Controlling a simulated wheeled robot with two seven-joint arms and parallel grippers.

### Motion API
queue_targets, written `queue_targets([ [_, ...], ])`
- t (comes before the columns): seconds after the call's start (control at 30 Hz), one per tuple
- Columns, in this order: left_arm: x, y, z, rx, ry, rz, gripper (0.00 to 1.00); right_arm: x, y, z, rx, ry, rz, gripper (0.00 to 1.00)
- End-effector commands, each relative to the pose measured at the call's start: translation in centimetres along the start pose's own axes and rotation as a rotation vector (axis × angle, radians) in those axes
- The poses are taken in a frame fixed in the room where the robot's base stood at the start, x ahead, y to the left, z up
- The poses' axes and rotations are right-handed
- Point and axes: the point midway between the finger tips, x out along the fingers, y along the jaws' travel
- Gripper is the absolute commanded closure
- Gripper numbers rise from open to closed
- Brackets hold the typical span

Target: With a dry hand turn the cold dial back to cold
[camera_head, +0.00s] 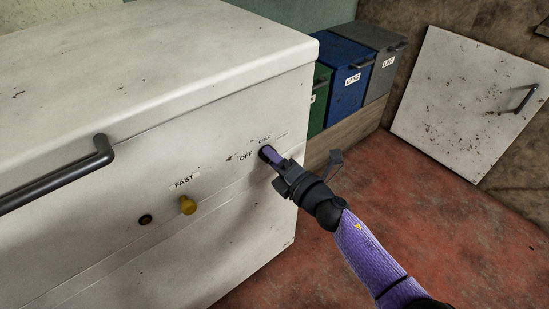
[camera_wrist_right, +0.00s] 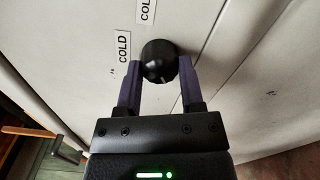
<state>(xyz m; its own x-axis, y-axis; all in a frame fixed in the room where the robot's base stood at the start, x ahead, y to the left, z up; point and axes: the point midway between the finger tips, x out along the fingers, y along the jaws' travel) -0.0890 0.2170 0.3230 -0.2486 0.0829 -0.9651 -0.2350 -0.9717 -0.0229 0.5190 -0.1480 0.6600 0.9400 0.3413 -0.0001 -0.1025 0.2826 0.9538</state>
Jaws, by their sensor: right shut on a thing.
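The cold dial (camera_wrist_right: 158,61) is a round black knob on the front of a white chest unit (camera_head: 250,222). In the head view the dial is mostly hidden behind my right gripper (camera_head: 268,155). A COLD label (camera_wrist_right: 124,47) is left of the knob there. The dial's pointer setting cannot be read clearly. My left gripper is not in view.
A yellow knob (camera_head: 188,205) stands under a FAST label (camera_head: 184,181), with a dark round fitting (camera_head: 145,219) to its left. A dark bar handle (camera_head: 60,184) juts out at left. Green (camera_head: 319,100), blue (camera_head: 345,80) and grey bins stand behind. Red floor is open at right.

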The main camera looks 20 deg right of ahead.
Motion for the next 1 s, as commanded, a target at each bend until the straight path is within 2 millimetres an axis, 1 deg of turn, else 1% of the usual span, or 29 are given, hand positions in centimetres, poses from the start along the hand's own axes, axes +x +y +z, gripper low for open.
queue_targets([
  [0.17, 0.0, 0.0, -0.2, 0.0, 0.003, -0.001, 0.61, 0.0, -0.1, 0.0, 0.007, 0.0, -0.002, 1.0],
  [0.4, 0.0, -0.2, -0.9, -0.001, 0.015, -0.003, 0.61, 0.0, -0.1, 0.0, 0.006, 0.0, -0.002, 1.0],
  [0.43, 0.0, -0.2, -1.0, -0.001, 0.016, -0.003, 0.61, 0.0, -0.1, 0.0, 0.006, 0.0, -0.002, 0.49],
  [0.47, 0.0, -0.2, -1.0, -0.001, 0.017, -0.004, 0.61, 0.0, -0.1, 0.0, 0.006, 0.0, -0.002, 0.43],
  [0.5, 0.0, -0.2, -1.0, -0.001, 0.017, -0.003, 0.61, 0.0, -0.1, 0.0, 0.006, 0.0, -0.002, 0.34],
  [0.6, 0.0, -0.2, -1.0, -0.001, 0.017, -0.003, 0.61, 0.0, -0.1, 0.0, 0.006, 0.0, -0.002, 0.16],
  [0.87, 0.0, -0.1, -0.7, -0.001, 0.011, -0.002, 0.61, -0.1, 0.0, 0.0, 0.006, 0.0, -0.001, 0.16],
  [0.97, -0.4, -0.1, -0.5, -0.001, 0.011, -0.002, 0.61, -1.0, 0.1, 0.0, 0.006, 0.0, -0.001, 0.16],
  [1.0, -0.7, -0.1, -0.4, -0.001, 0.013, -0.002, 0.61, -1.7, 0.2, 0.0, 0.007, -0.001, -0.002, 0.16],
])
